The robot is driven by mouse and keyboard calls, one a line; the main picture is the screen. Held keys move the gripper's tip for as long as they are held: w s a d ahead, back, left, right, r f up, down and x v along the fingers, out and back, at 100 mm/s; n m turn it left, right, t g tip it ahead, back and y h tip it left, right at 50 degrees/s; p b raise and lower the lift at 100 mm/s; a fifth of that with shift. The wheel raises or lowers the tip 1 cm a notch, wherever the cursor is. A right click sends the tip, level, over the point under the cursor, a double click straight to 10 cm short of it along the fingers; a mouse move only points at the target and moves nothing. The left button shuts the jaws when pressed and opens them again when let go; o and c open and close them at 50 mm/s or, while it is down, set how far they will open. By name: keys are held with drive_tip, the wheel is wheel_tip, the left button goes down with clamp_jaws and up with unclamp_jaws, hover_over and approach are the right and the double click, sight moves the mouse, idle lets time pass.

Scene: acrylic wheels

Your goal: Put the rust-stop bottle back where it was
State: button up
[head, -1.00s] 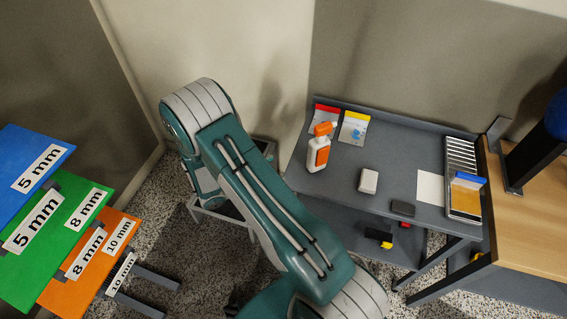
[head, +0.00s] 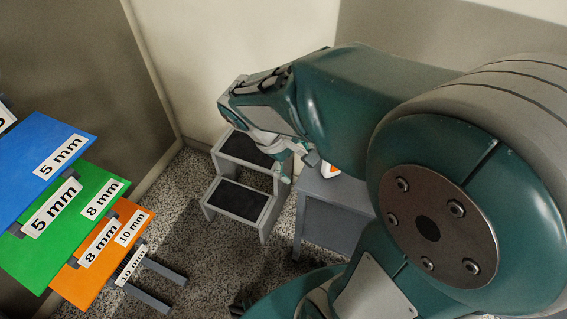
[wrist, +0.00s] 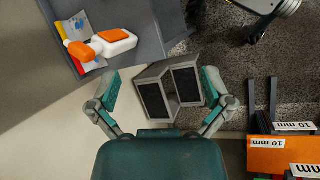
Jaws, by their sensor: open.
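In the head view only a small white and orange part of the bottle (head: 329,171) shows; my arm hides the rest. My gripper (wrist: 160,90) is open with nothing between its fingers. In the head view the gripper (head: 296,158) hangs just left of the bottle, apart from it in the wrist view.
A grey two-step stool (head: 238,200) stands on the speckled floor below and left of the gripper. Coloured sheets (head: 60,150) labelled in mm are at the left. Yellow and red packets (wrist: 80,25) lie behind the bottle. My arm hides most of the bench.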

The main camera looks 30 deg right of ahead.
drive_tip(key=s+a+r+m+t+y, duration=0.4)
drive_tip(key=s+a+r+t+y, duration=0.1)
drive_tip(key=a+r+t, duration=0.1)
wheel_tip(320, 180, up, 3)
drive_tip(key=shift+s+f+t, duration=0.15)
drive_tip(key=shift+s+t, duration=0.1)
drive_tip(key=shift+t, duration=0.45)
idle(0.6)
